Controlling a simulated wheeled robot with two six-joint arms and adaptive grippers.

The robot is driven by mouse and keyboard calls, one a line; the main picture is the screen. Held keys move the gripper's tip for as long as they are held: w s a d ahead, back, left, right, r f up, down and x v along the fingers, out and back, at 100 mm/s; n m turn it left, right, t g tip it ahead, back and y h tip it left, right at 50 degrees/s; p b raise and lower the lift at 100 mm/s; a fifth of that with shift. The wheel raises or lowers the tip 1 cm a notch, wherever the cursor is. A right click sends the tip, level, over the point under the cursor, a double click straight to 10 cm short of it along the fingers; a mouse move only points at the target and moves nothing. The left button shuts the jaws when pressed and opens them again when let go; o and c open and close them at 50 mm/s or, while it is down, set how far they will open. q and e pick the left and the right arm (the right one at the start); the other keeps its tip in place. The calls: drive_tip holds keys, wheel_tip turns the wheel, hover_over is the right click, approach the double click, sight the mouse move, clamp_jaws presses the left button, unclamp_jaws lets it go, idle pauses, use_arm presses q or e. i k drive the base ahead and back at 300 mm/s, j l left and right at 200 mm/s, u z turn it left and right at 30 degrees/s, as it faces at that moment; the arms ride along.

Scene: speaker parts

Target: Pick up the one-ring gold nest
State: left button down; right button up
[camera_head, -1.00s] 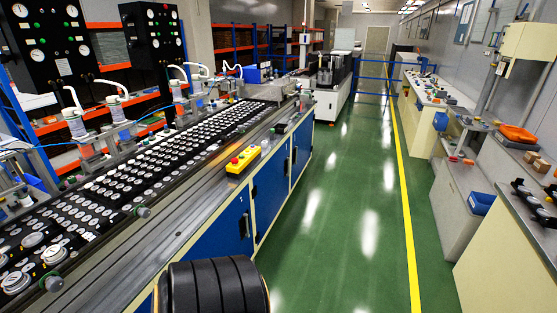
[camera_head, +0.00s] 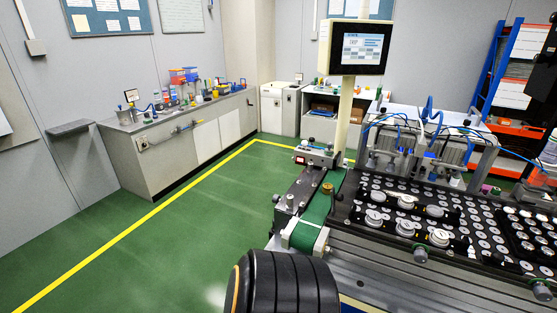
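A small gold-coloured piece (camera_head: 327,188) sits on the green belt (camera_head: 313,222) at the left end of the production line. It is too small to tell whether it is a nest or how many rings it has. Neither of my grippers shows in the head view. A black ribbed part of my own body fills the bottom middle.
The line's black bed (camera_head: 398,212) holds many round silver parts and extends right. A monitor (camera_head: 360,48) stands on a post behind the belt. A grey bench (camera_head: 180,140) with bottles and boxes lines the left wall. Green floor (camera_head: 150,255) is clear at left.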

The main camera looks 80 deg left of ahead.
sight(326, 187)
drive_tip(key=u, duration=2.3)
drive_tip(key=i+j+z, duration=0.15)
drive_tip(key=j+z, duration=0.25)
drive_tip(key=i+j+z, duration=0.1)
drive_tip(key=j+z, duration=0.65)
drive_tip(key=i+l, duration=0.05)
